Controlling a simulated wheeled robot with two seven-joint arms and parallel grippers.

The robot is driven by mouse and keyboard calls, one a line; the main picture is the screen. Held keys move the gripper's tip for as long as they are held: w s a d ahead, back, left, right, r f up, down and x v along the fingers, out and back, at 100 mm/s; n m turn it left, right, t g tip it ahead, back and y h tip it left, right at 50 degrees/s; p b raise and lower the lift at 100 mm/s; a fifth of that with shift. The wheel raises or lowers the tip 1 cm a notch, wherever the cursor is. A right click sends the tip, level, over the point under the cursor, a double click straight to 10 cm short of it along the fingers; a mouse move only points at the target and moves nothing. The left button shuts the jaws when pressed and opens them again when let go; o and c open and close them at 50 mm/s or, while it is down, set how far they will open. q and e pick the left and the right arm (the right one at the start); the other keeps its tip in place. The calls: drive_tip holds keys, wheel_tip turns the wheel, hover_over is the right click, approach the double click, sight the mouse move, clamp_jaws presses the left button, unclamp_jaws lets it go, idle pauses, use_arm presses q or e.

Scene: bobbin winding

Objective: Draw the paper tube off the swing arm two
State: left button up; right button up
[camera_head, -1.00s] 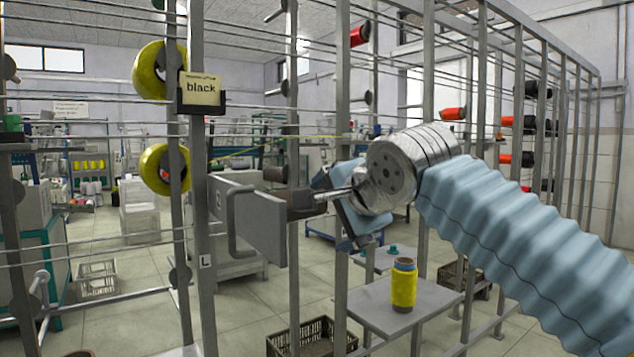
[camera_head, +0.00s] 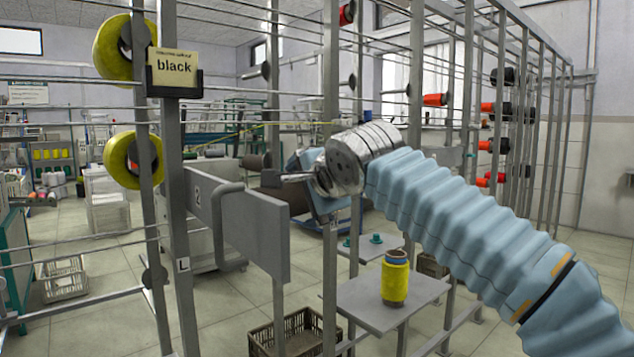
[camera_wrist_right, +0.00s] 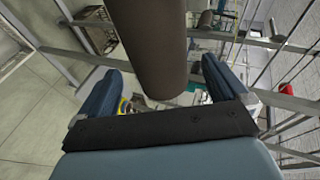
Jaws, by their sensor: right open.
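Swing arm two is a grey plate (camera_head: 245,222) marked 2, with a bent handle, on the rack post in the head view. The brown paper tube (camera_head: 299,203) shows just beyond the plate's right end, partly hidden. In the right wrist view the tube (camera_wrist_right: 155,45) comes down from the top edge, its near end between the blue fingers. My right gripper (camera_wrist_right: 160,88) is open, with a gap on each side of the tube. In the head view my right gripper (camera_head: 318,185) is beside the tube, partly behind its own wrist. My left gripper is out of view.
A yellow spool (camera_head: 395,280) stands on a grey shelf (camera_head: 350,302), above a dark crate (camera_head: 262,338). Rack posts and thin rails stand close around my right arm.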

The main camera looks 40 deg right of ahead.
drive_tip(key=shift+x, duration=2.1)
drive_tip(key=c, duration=1)
drive_tip(key=shift+c, duration=0.2)
drive_tip(key=shift+r, duration=0.4)
drive_tip(key=d, duration=0.8)
drive_tip(key=shift+r, duration=0.35)
drive_tip(key=d, duration=0.8)
drive_tip(key=shift+w+r, duration=0.15)
drive_tip(key=shift+r, duration=0.2)
drive_tip(key=shift+d, duration=0.1)
